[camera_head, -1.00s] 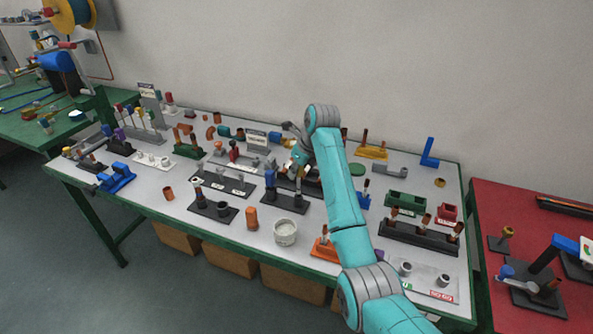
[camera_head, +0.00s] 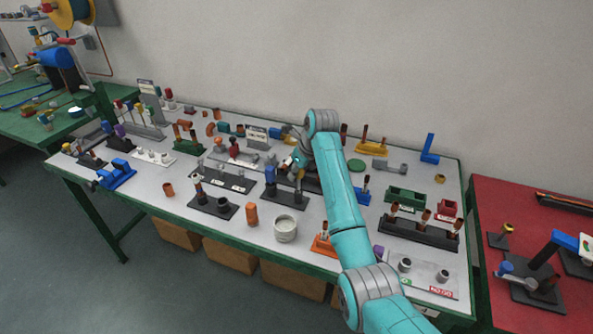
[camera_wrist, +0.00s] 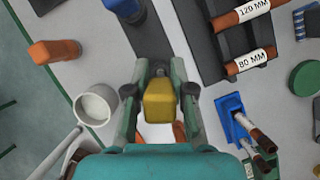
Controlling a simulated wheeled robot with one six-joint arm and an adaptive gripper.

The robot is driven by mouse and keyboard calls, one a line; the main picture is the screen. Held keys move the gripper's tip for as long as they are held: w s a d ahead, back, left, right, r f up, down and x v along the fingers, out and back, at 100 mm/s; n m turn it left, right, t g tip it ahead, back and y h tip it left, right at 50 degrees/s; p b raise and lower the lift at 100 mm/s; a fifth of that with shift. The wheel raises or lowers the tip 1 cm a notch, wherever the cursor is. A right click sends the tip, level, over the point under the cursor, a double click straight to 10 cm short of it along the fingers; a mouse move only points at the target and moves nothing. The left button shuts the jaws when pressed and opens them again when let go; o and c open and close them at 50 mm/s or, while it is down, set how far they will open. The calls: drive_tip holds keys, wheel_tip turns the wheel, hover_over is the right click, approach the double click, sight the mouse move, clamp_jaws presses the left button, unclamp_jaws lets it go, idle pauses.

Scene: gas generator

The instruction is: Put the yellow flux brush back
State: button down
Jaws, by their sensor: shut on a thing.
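The yellow flux brush (camera_wrist: 160,103) is between the fingers of my gripper (camera_wrist: 160,92), seen end-on in the wrist view. My gripper is shut on it. In the head view my gripper (camera_head: 297,168) is over the middle of the table, above the right end of a black stand (camera_head: 285,199). A blue-topped piece (camera_head: 270,177) stands on that stand's left part. The stand also shows in the wrist view (camera_wrist: 150,38), just ahead of the brush. The brush's lower end is hidden, so I cannot tell whether it touches the stand.
A white cup (camera_head: 285,229) and an orange block (camera_head: 251,215) stand in front of the stand. Dark racks with labelled tubes (camera_wrist: 242,62) lie beside my gripper. A blue holder (camera_wrist: 235,117) is close on the right.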

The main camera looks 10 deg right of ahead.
drive_tip(key=shift+f, duration=1.5)
drive_tip(key=c, duration=0.9)
unclamp_jaws()
drive_tip(key=v, duration=1.2)
